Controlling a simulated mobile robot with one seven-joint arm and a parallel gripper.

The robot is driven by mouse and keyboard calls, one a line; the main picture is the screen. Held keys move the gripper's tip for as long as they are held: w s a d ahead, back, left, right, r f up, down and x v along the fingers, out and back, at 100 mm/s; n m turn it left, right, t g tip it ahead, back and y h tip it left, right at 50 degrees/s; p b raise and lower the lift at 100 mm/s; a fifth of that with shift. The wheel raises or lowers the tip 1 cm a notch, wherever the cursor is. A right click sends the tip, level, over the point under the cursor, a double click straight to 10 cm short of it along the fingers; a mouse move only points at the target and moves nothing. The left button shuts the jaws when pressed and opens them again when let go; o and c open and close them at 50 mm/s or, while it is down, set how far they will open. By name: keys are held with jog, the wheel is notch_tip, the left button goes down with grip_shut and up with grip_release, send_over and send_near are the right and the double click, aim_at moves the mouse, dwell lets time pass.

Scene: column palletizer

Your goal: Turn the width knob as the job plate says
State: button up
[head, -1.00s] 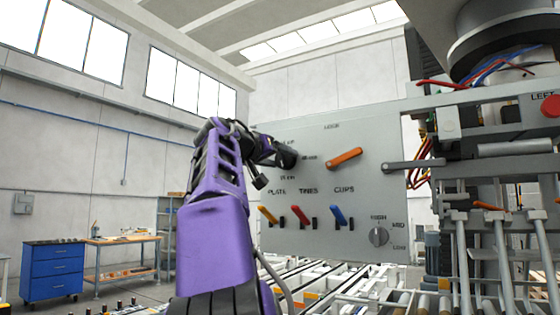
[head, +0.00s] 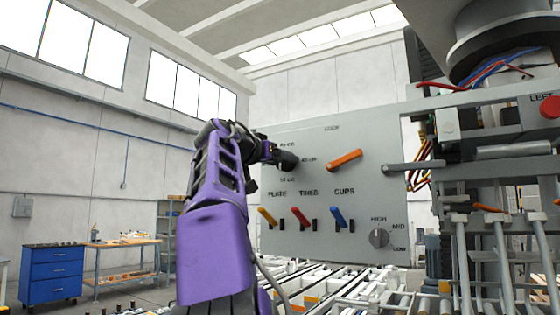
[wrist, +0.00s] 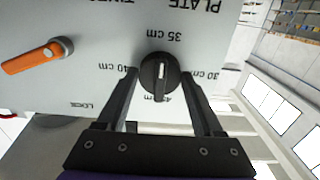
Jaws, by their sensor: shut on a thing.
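The width knob (wrist: 160,80) is round and black with a raised grip bar and a white mark, in the middle of the wrist view. Printed labels around it read 35 cm, 30 cm and 40 cm, with a fourth partly hidden by the bar. The wrist view shows the panel upside down. My gripper (wrist: 161,79) has one finger on each side of the knob and is shut on it. In the head view my gripper (head: 287,160) is at the panel's upper left and hides the knob. No job plate can be made out.
The grey panel (head: 360,240) also carries an orange lock lever (head: 344,160), yellow, red (head: 301,218) and blue levers, and a HIGH/MID/LOW knob (head: 378,238). The orange lever shows in the wrist view too (wrist: 38,55). Machine frame and rollers lie right and below.

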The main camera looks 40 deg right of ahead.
jog(key=o, duration=1.4)
jog(key=b+v, duration=0.1)
jog(key=v, duration=1.6)
jog(key=shift+s+a+b, duration=0.15)
jog(key=shift+a+b, duration=0.05)
jog(key=shift+b, duration=0.2)
